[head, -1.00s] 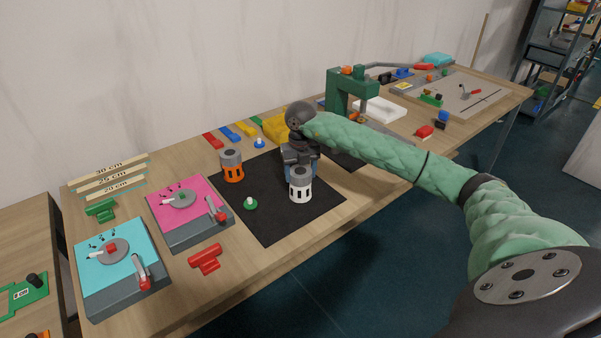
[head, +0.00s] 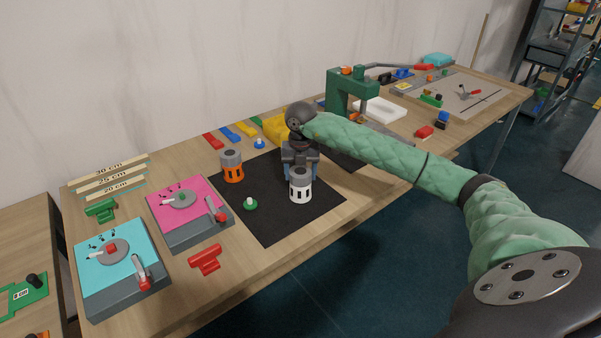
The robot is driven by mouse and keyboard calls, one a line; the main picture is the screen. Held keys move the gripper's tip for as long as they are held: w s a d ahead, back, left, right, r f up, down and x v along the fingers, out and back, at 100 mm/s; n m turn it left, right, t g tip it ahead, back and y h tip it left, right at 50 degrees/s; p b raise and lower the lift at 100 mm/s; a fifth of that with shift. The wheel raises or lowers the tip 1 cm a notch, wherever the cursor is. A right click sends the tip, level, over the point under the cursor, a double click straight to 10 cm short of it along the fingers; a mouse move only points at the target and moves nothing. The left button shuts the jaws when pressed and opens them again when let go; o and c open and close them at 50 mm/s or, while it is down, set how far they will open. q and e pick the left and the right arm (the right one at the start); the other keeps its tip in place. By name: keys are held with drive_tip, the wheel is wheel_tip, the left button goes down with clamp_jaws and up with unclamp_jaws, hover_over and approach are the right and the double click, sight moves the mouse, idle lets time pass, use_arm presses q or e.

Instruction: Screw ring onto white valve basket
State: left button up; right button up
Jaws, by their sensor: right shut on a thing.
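The white valve basket (head: 300,191) stands upright on the black mat (head: 268,224). A grey ring (head: 300,174) sits at its top. My right gripper (head: 300,168) points down at the basket's top, its fingers around the ring and shut on it. The fingertips are partly hidden, and I cannot tell how far the ring is threaded. An orange valve basket (head: 232,171) with a grey top stands to the left. My left gripper is not in view.
A green knob piece (head: 250,204) lies on the mat's left side. The pink box (head: 187,205), cyan box (head: 118,262) and red holder (head: 205,260) are further left. A green press (head: 345,92) and white tray (head: 383,109) stand at the back right. The mat's front is clear.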

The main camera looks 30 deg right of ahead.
drive_tip(key=shift+m, duration=1.5)
drive_tip(key=shift+m, duration=1.5)
drive_tip(key=shift+m+p, duration=0.3)
drive_tip(key=shift+m, duration=0.2)
drive_tip(key=o, duration=1)
drive_tip(key=shift+o, duration=0.2)
drive_tip(key=shift+r, duration=0.1)
drive_tip(key=shift+r+p, duration=1.35)
drive_tip(key=shift+r, duration=2.05)
drive_tip(key=shift+o, duration=0.2)
